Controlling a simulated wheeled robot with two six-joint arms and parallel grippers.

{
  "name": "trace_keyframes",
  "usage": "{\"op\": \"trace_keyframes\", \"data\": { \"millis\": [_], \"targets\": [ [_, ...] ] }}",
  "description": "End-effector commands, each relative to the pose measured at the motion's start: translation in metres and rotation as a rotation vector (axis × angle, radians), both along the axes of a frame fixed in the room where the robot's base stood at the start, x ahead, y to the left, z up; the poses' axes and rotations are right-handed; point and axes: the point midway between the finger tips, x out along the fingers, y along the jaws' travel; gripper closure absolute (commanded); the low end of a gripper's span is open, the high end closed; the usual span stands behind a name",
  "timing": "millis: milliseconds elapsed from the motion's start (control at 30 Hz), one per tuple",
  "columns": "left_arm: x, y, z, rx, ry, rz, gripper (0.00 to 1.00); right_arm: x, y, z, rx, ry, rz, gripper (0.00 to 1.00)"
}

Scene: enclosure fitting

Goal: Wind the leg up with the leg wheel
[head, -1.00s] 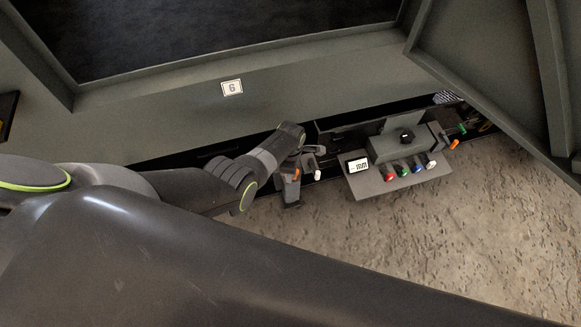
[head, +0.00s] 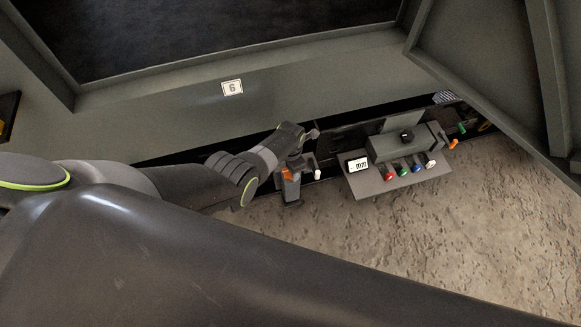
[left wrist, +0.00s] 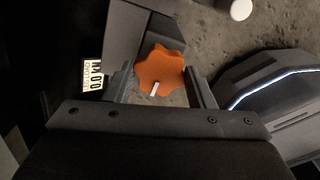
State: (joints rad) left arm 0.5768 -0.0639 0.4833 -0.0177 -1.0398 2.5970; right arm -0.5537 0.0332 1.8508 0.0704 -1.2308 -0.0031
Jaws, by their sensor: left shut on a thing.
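The orange lobed leg wheel (left wrist: 160,70) sits between the two fingers of my left gripper (left wrist: 161,88) in the left wrist view, with a short white mark on its face. My left gripper is shut on this wheel. In the head view the left gripper (head: 294,166) is at the low dark strip, and the orange wheel (head: 288,176) shows partly beside it. A grey upright part (left wrist: 125,35), possibly the leg, stands next to the wheel. The leg's foot cannot be made out. My right gripper is not in view.
A white knob (head: 317,174) is close beside the gripper. A small readout plate (left wrist: 93,76) faces the wrist camera. Rough ground (head: 450,230) lies in front.

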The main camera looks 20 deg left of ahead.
Motion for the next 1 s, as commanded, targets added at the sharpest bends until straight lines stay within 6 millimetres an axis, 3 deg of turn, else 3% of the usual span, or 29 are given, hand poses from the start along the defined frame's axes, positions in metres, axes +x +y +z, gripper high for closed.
{"op": "trace_keyframes", "data": {
  "millis": [533, 567, 700, 1000],
  "targets": [
    [-0.0001, 0.0011, -0.0001, 0.001, 0.000, 0.027, 0.73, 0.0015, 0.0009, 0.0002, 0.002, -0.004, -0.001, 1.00],
    [-0.0001, 0.0011, -0.0001, 0.001, 0.000, 0.027, 0.47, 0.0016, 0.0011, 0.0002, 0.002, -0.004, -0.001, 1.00],
    [-0.0001, 0.0008, -0.0001, 0.001, 0.001, 0.026, 0.29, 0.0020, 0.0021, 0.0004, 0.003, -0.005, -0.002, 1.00],
    [-0.0002, 0.0001, 0.0004, 0.000, 0.000, 0.024, 0.29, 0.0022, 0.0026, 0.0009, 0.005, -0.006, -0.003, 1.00]
  ]
}}
